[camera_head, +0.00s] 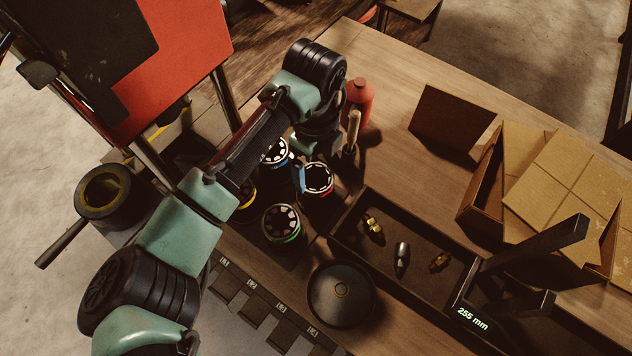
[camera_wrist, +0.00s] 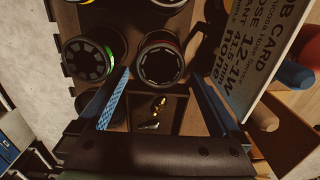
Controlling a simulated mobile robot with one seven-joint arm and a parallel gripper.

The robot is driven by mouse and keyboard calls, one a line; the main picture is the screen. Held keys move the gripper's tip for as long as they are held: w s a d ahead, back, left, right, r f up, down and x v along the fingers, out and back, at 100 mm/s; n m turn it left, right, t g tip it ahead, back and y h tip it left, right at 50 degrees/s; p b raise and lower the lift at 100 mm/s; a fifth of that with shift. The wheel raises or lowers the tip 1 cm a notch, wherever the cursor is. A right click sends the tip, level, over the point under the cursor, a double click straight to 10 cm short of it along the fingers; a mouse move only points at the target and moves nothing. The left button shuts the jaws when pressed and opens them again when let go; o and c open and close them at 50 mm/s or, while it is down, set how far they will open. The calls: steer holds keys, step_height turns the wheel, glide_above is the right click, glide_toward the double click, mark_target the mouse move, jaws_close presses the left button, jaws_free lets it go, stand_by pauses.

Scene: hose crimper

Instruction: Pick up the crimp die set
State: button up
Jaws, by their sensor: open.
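Several crimp die sets, dark cylinders with segmented pale-and-black tops and coloured bands, stand together on the bench. One with a red band (camera_head: 318,178) is nearest my gripper, and it also shows in the wrist view (camera_wrist: 160,64). One with a green band (camera_head: 281,222) stands to its lower left, and in the wrist view (camera_wrist: 88,60) it lies left. Another die set (camera_head: 273,151) is behind, and a yellow-banded one (camera_head: 246,197) is partly hidden by my arm. My gripper (camera_head: 299,178) is open and empty, its blue-padded fingers on either side of the red-banded die in the wrist view.
A tray (camera_head: 335,236) with brass and steel fittings lies right of the dies. A red bottle (camera_head: 361,101) and a wooden handle (camera_head: 352,130) stand behind. A job card (camera_wrist: 270,55) is close on the right. Cardboard boxes (camera_head: 560,175) and a black disc (camera_head: 341,294) occupy the bench.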

mark_target(316, 178)
steer(key=shift+d+f+p, duration=0.1)
steer(key=shift+f+p, duration=1)
steer(key=shift+f, duration=1.7)
steer(key=shift+r, duration=0.1)
jaws_close()
